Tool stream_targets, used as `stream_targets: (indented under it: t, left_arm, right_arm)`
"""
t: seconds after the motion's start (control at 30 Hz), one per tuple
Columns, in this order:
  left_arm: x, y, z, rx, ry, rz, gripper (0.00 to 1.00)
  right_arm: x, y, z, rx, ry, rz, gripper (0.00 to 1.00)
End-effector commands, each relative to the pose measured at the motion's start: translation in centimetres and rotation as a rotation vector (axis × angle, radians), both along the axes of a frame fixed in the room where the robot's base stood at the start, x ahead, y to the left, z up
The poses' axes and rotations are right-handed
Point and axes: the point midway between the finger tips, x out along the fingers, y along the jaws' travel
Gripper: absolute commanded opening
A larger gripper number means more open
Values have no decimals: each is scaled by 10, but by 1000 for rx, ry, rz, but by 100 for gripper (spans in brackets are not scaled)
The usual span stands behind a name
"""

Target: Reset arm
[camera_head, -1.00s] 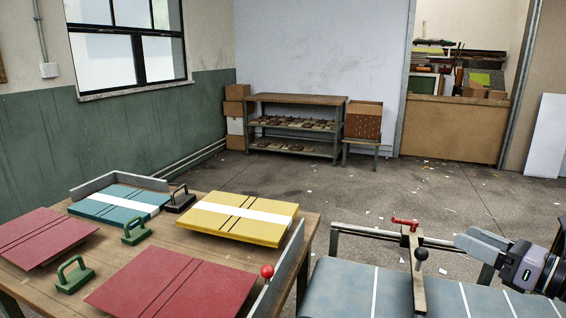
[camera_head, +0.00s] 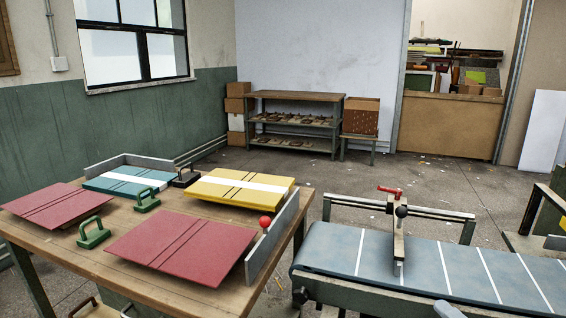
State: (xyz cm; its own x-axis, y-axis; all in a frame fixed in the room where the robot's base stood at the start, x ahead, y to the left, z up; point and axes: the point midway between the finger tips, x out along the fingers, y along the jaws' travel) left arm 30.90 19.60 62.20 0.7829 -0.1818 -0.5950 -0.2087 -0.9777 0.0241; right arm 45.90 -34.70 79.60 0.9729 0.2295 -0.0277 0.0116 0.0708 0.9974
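A pale grey tip (camera_head: 448,310) shows at the bottom edge, in front of the grey-blue conveyor; it looks like part of my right gripper. The rest of that gripper is out of frame, so I cannot tell whether it is open or shut. My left arm and gripper are not in view. Two red boards (camera_head: 182,246) (camera_head: 55,207), a teal board (camera_head: 128,180) and a yellow board (camera_head: 238,189) lie on the wooden table (camera_head: 118,216). No gripper is near them.
The conveyor (camera_head: 330,257) stands right of the table, with a crossbar and red handle (camera_head: 390,189) above it. Green handled blocks (camera_head: 93,233) and a metal side fence (camera_head: 272,240) are on the table. Open floor lies behind, before a shelf (camera_head: 293,98).

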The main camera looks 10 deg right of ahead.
Motion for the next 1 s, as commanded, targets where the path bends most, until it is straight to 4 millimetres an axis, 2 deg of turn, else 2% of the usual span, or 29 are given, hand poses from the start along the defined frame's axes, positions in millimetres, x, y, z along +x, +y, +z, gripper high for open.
stream_targets:
  t: [0.03,0.1,0.2,0.3,0.47,0.53,0.7,1.0]
  left_arm:
    - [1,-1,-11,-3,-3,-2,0]
    - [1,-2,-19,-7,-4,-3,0]
    - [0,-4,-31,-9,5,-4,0]
    - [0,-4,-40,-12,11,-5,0]
    - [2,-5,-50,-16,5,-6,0]
    - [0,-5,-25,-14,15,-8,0]
    - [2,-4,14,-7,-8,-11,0]
    - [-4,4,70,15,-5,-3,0]
  right_arm:
    - [-15,15,-42,186,96,-51,57]
    - [-35,34,-84,437,229,-131,57]
    - [-67,65,-137,768,412,-247,57]
    - [-99,99,-178,1055,578,-362,57]
    - [-149,159,-224,1457,825,-544,57]
    - [-151,158,-198,1475,833,-557,57]
    - [-152,155,-167,1458,823,-556,57]
    - [-156,148,-105,1442,805,-560,57]
